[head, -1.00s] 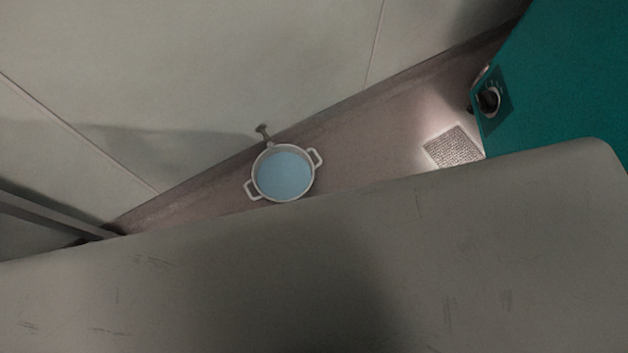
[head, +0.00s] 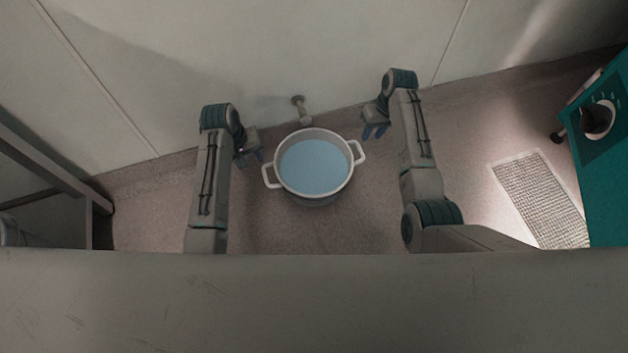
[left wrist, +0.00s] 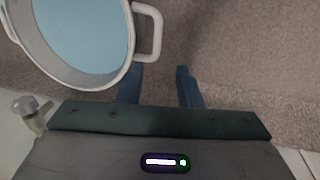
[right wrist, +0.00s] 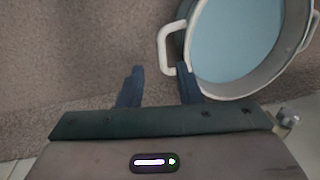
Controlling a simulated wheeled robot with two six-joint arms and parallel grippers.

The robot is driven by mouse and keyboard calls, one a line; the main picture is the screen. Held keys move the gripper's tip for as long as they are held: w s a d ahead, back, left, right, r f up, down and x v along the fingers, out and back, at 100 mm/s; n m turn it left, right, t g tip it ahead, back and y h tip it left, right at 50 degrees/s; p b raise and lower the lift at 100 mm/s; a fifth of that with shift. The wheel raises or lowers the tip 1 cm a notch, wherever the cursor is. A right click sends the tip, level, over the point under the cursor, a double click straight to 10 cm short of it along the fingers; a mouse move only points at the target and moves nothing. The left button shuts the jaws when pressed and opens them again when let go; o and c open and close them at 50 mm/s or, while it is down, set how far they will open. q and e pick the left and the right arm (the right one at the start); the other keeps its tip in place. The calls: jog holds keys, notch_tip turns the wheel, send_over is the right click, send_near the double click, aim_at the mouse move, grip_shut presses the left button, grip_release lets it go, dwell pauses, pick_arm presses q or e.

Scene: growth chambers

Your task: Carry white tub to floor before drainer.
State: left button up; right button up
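The white tub (head: 344,184) stands upright on the floor by the wall, with blue liquid or a blue inside and a loop handle on each side. My left gripper (head: 254,157) is just left of the tub, near its left handle. In the left wrist view its blue fingers (left wrist: 160,88) are apart and the handle (left wrist: 149,33) lies ahead of them, not between them. My right gripper (head: 375,133) is right of the tub, above the right handle in the picture. In the right wrist view its fingers (right wrist: 159,88) are apart and empty, with the handle (right wrist: 163,48) ahead.
A floor drain grating (head: 543,198) lies at the right, beside a teal cabinet (head: 607,150) with a dial. A tap or pipe stub (head: 300,107) sticks out of the wall behind the tub. A grey rack (head: 50,165) stands at the left. Floor between tub and grating is clear.

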aim_at(264, 171)
pick_arm(q)
jog(key=shift+w+d+r, duration=0.1)
jog(key=shift+w+r, duration=0.1)
pick_arm(e)
jog(key=shift+w+a+r, duration=0.15)
jog(key=shift+w+r, duration=0.1)
jog(key=shift+w, duration=0.1)
pick_arm(q)
jog(key=shift+f, duration=0.1)
